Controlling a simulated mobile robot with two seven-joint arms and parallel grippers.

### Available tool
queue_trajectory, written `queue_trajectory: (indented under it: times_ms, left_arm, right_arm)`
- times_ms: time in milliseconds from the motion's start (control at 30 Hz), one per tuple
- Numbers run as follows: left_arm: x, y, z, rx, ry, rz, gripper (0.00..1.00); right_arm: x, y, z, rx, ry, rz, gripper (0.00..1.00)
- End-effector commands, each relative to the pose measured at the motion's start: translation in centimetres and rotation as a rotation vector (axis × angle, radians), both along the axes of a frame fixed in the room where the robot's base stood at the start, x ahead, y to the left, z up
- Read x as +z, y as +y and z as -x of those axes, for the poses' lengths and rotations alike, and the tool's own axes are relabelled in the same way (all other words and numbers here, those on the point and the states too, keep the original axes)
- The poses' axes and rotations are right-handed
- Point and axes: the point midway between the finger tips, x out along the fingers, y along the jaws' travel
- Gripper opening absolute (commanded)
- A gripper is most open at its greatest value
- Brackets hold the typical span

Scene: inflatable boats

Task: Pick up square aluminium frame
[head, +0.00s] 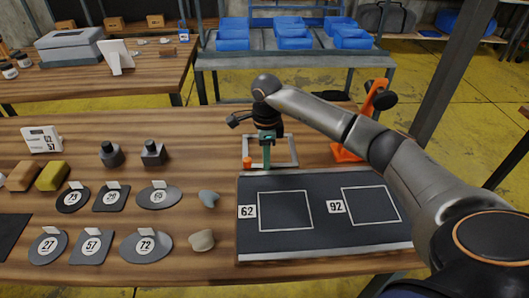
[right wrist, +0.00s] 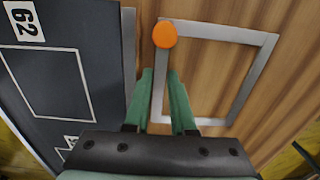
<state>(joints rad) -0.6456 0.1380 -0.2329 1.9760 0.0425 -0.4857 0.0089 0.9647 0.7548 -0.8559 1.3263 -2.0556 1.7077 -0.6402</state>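The square aluminium frame (head: 292,151) is a thin silvery open square. It lies on the wooden table just behind the dark board; its near edge is partly hidden by my right gripper. In the right wrist view the frame (right wrist: 251,85) shows with an orange knob (right wrist: 165,35) at one corner. My right gripper (head: 267,152) points down at the frame's near side. Its green fingers (right wrist: 160,72) are apart, with a side bar of the frame seen between them; whether they touch it I cannot tell. My left gripper is not in view.
The dark board (head: 325,235) with two white outlined squares, marked 62 and 92, lies in front. An orange stand (head: 347,153) is to the right.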

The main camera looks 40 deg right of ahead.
Motion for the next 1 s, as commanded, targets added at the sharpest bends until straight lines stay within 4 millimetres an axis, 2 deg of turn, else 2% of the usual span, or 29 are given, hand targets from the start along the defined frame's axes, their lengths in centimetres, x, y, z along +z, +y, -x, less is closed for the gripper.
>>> queue_trajectory:
  times_ms: [33,200,833,1000]
  left_arm:
    - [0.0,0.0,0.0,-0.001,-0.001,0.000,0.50]
    - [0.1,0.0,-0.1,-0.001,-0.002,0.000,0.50]
    - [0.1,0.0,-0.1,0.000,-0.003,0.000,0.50]
    - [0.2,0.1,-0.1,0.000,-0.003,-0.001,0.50]
  right_arm:
    - [0.0,0.0,0.0,0.000,0.000,0.000,0.16]
    - [0.0,0.0,0.0,0.000,0.000,0.000,0.00]
    - [0.2,0.0,-0.1,0.000,-0.002,0.000,0.00]
    - [1.3,0.0,-0.1,0.000,-0.006,0.000,0.00]
